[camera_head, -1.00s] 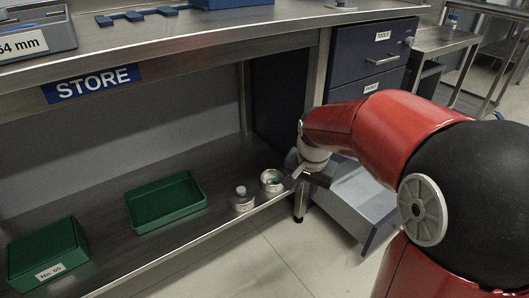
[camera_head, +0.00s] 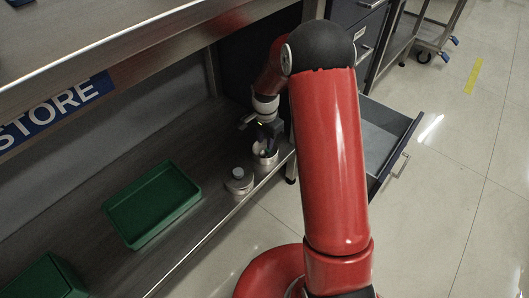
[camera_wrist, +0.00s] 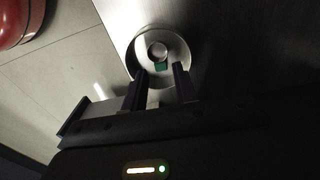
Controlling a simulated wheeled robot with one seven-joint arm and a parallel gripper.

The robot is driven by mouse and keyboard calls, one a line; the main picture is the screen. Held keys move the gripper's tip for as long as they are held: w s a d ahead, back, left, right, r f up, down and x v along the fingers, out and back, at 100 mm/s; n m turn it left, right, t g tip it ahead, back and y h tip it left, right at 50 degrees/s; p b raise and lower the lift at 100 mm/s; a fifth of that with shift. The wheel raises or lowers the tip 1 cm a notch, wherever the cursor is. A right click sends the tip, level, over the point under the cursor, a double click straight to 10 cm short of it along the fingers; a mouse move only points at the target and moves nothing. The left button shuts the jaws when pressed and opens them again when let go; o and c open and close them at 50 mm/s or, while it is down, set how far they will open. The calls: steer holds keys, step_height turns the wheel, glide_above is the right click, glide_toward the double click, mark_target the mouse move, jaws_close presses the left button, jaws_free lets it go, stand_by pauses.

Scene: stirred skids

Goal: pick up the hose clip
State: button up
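The hose clip (camera_wrist: 157,51) looks like a small metal ring with a green part, lying inside a round metal cup (camera_wrist: 184,46) in the wrist view. The cup (camera_head: 265,161) also shows in the head view, on the lower shelf near its front right corner. My gripper (camera_wrist: 161,69) is open, with its two dark fingers apart and nothing between them that I can see held. The fingertips overlap the near part of the cup, one on each side of the green part. Their height above the clip is unclear. In the head view my gripper (camera_head: 262,132) is over the cup.
A small lidded metal container (camera_head: 239,182) stands just left of the cup. A green tray (camera_head: 152,204) and a green box (camera_head: 45,280) lie further left. The upper shelf (camera_head: 150,50) overhangs the lower one. An open drawer (camera_head: 385,140) juts out at the right.

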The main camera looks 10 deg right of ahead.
mark_target(266, 150)
steer(key=f, duration=0.4)
steer(key=shift+d+f+b, duration=0.2)
steer(key=shift+d+b, duration=0.05)
steer(key=shift+b, duration=0.05)
steer(key=c, duration=0.6)
